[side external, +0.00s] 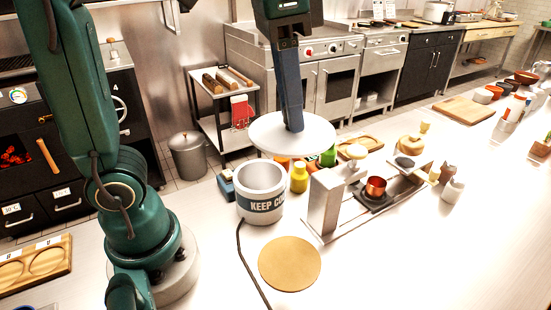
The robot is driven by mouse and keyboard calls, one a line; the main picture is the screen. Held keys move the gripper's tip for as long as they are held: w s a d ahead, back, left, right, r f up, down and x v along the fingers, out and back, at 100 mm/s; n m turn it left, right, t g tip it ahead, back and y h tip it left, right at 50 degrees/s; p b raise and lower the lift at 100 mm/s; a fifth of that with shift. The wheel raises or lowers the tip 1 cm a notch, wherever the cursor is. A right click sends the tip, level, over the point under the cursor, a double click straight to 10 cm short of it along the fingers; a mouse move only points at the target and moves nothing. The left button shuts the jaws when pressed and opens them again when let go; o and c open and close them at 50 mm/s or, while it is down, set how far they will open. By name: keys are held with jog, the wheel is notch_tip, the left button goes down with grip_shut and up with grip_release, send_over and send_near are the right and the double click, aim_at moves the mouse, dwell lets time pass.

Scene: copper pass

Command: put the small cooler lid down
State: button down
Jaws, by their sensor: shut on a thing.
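My gripper (291,128) points down and is shut on the small cooler lid, a white round disc (262,135). The lid is held roughly level above the counter, up and to the right of the cooler in the picture. The fingertips and the lid's grip are mostly hidden by the gripper itself. The cooler (262,207) is a grey-white round tub with a dark band reading "KEEP CO…". It stands upright on the counter with its top open. A round tan board (290,263) lies flat and bare on the counter in front of the cooler.
A yellow bottle (299,178) and a green one (328,156) stand right of the cooler. A dark cable (247,268) runs past the board's left side. The counter's front right is clear.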

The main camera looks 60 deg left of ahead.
jog(key=shift+s+d+f+m, duration=0.15)
jog(key=shift+d+f+m, duration=0.1)
jog(key=shift+d, duration=0.25)
jog(key=shift+s+d+f+m, duration=0.15)
jog(key=shift+d+m, duration=0.1)
jog(key=shift+d, duration=0.2)
jog(key=shift+f, duration=11.85)
jog(key=shift+f, duration=0.1)
jog(key=c, duration=0.7)
grip_release()
